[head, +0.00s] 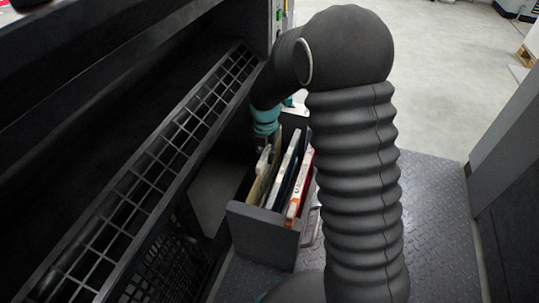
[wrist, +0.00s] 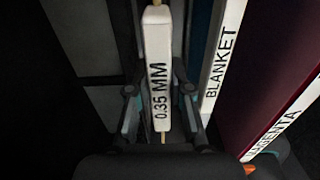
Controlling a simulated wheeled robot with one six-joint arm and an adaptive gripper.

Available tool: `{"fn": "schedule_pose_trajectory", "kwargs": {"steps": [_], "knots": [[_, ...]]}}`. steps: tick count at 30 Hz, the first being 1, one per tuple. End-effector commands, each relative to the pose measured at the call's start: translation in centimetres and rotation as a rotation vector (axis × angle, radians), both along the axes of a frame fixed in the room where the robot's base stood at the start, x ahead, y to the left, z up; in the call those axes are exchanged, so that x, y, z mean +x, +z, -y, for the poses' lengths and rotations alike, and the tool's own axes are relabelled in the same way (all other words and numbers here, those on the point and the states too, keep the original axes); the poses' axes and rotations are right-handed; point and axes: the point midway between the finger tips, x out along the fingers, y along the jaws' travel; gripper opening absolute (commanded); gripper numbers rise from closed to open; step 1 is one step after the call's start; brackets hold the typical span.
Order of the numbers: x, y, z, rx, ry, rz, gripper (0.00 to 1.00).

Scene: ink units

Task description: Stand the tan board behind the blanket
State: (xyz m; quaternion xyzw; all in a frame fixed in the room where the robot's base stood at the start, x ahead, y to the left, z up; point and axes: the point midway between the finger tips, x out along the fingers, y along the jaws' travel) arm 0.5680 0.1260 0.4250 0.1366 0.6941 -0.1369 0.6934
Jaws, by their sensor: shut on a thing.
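The tan board (head: 259,180) has a white spine marked "0.35 MM" in the wrist view (wrist: 158,75). My gripper (head: 263,145) has a finger on each side of that spine, shut on it, in the wrist view (wrist: 160,98). The blanket (head: 284,170) has a white labelled spine and a dark blue side. It stands just right of the tan board, with a gap between them in the wrist view (wrist: 222,65). In the head view the board shows at the left side of a dark box; its lower edge is hidden.
The dark box (head: 262,238) also holds a red item (head: 301,185), whose label ends in "ENTA" in the wrist view (wrist: 285,125), right of the blanket. A black grid rack (head: 150,170) runs close along the left. Grey patterned floor plate (head: 435,220) lies to the right.

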Motion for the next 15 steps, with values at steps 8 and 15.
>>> {"fn": "schedule_pose_trajectory", "kwargs": {"steps": [8, 15], "knots": [[-0.02, -0.14, 0.01, -0.001, 0.0, 0.0, 0.49], [-0.02, -0.12, 0.01, -0.001, 0.0, 0.0, 0.49]]}}
